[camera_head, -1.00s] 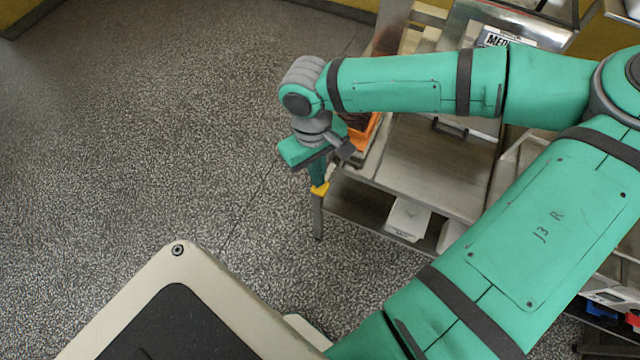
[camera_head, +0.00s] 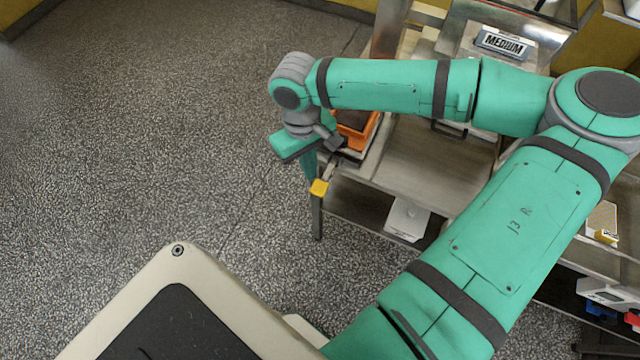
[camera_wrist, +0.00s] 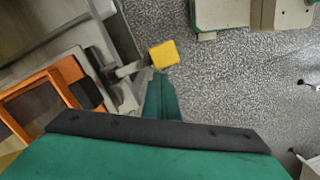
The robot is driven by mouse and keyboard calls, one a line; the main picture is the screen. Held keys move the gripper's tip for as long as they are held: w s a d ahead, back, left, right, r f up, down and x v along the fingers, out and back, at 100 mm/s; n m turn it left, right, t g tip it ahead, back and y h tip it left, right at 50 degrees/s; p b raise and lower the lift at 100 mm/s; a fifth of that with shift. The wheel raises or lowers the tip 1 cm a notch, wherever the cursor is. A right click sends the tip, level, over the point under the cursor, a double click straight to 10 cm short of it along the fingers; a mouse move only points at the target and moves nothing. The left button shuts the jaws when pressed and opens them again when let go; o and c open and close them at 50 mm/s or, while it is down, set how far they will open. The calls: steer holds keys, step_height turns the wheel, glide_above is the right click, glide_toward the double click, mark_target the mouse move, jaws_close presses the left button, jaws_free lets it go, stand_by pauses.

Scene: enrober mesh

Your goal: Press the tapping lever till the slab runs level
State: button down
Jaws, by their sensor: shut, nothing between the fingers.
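The tapping lever's yellow end (camera_head: 319,187) stands out at the left edge of the metal machine. In the wrist view the yellow end (camera_wrist: 163,54) sits on a short grey rod, just beyond my fingertips. My gripper (camera_head: 309,172) is shut and empty, its green fingers pointing down right beside the yellow end. The fingers also show in the wrist view (camera_wrist: 160,92); I cannot tell whether they touch the lever. An orange frame (camera_head: 371,128) with something dark in it lies behind my gripper. I cannot make out the slab for certain.
A steel tray surface (camera_head: 430,160) lies right of the lever, partly under my arm. A sign reading MEDIUM (camera_head: 503,43) stands at the back. A white box (camera_head: 406,219) sits below the tray. The speckled floor (camera_head: 150,130) on the left is clear.

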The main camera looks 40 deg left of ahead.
step_height(320, 180, up, 11)
steer(key=a, duration=0.1)
steer(key=shift+f, duration=0.15)
stand_by(0.5)
steer(key=shift+w, duration=0.25)
stand_by(0.6)
steer(key=shift+d, duration=0.15)
